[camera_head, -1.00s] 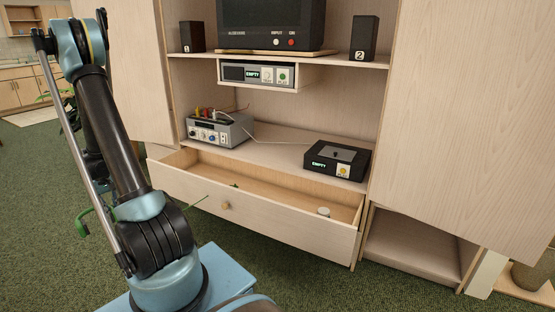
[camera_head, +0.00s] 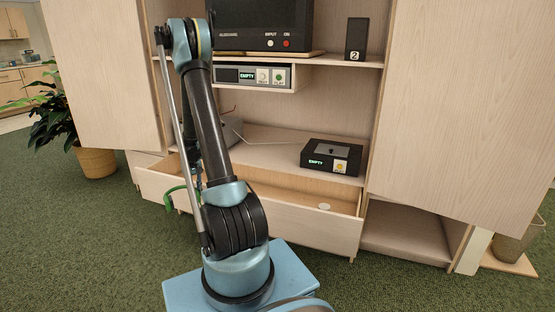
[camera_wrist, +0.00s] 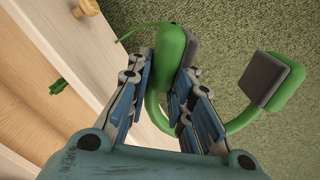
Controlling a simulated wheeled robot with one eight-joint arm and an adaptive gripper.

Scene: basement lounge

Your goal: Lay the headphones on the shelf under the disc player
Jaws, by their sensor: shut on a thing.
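The green headphones (camera_wrist: 172,45) with grey ear pads are in my gripper (camera_wrist: 165,78). Its blue-padded fingers are shut on the green part near one ear cup; the other ear cup hangs free to the right. In the head view a green bit of the headphones (camera_head: 170,200) shows left of my arm, in front of the drawer; my gripper is hidden there. A black player with a lid, reading EMPTY (camera_head: 333,158), stands on the middle shelf (camera_head: 270,150). Another player reading EMPTY (camera_head: 250,76) sits higher, under the TV shelf. I cannot tell which is the disc player.
A potted plant (camera_head: 95,160) is at left.

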